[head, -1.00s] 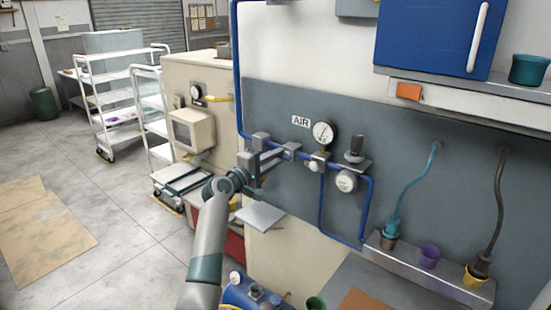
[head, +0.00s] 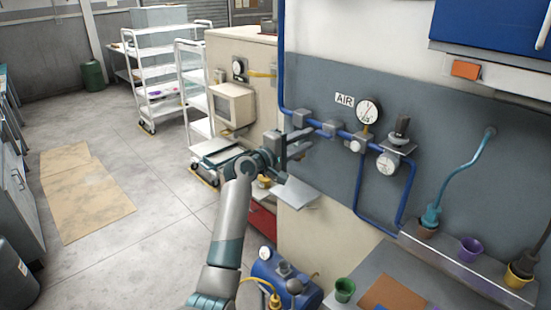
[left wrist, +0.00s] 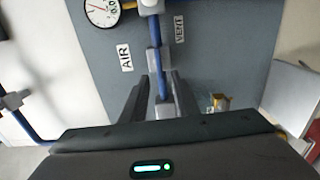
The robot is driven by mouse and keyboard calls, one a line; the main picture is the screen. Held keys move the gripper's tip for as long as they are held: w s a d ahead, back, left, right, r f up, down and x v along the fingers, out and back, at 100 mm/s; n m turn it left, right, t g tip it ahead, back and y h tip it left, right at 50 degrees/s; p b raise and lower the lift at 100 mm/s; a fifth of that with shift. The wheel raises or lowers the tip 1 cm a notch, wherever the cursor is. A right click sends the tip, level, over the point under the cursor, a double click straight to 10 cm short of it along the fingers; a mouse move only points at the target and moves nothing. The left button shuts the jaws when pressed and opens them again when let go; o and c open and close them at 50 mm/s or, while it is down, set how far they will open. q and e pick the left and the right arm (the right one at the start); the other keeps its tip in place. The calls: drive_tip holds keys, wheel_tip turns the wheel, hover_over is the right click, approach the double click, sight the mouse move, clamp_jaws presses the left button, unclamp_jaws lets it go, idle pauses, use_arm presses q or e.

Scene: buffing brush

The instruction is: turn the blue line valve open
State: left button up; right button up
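The blue air line (head: 312,121) runs along the grey wall panel, with grey fittings (head: 330,128) left of and below the AIR label (head: 344,99). I cannot make out a distinct valve handle or its position. My left gripper (head: 299,145) is just in front of and below this stretch of pipe. In the left wrist view its two dark fingers (left wrist: 157,90) are apart, with the blue pipe (left wrist: 153,35) and a grey fitting (left wrist: 165,109) showing between them. Contact cannot be told.
A pressure gauge (head: 368,111) and a lower dial (head: 388,163) sit right of the gripper. A small grey shelf (head: 290,193) juts out below it. A blue compressor (head: 284,275) stands lower down. Open floor (head: 150,190) lies to the left.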

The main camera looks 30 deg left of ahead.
use_arm(q)
drive_tip(key=b+v, duration=0.3)
drive_tip(key=v, duration=0.9)
drive_tip(key=shift+s+b, duration=0.15)
drive_tip(key=shift+b, duration=0.2)
